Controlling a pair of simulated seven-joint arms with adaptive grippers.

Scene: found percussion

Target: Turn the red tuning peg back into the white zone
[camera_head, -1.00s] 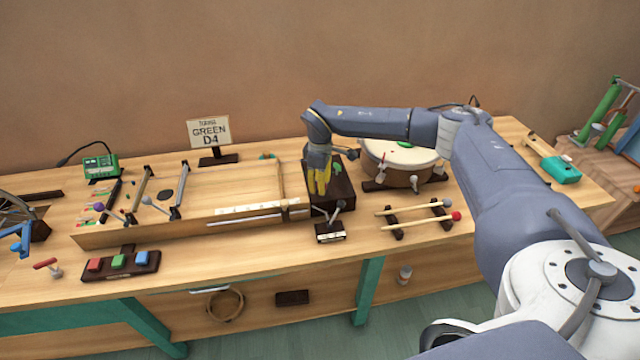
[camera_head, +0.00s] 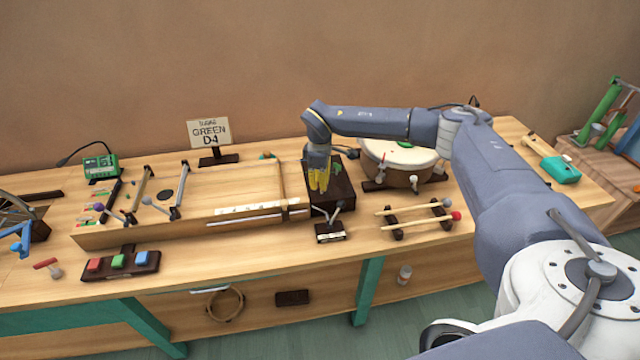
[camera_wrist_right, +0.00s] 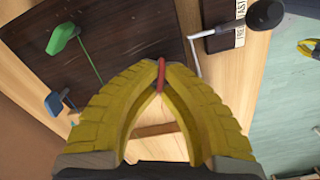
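The red tuning peg (camera_wrist_right: 161,74) shows in the right wrist view as a thin red piece between the fingertips of my right gripper (camera_wrist_right: 160,80). The yellow fingers bow outward and meet at their tips on it. The head view shows this gripper (camera_head: 318,190) pointing down at the near left side of the dark peg block (camera_head: 343,190), hiding the red peg there. A green peg (camera_wrist_right: 62,38) and a blue peg (camera_wrist_right: 55,104) stand on the block to the left in the wrist view. I cannot make out a white zone. My left gripper is out of view.
A small dark stand (camera_head: 330,232) with a crank-like rod is just in front of the block. A drum (camera_head: 400,165) stands right of it, and two sticks on a rack (camera_head: 418,216) lie front right. A long wooden soundboard (camera_head: 235,190) extends left.

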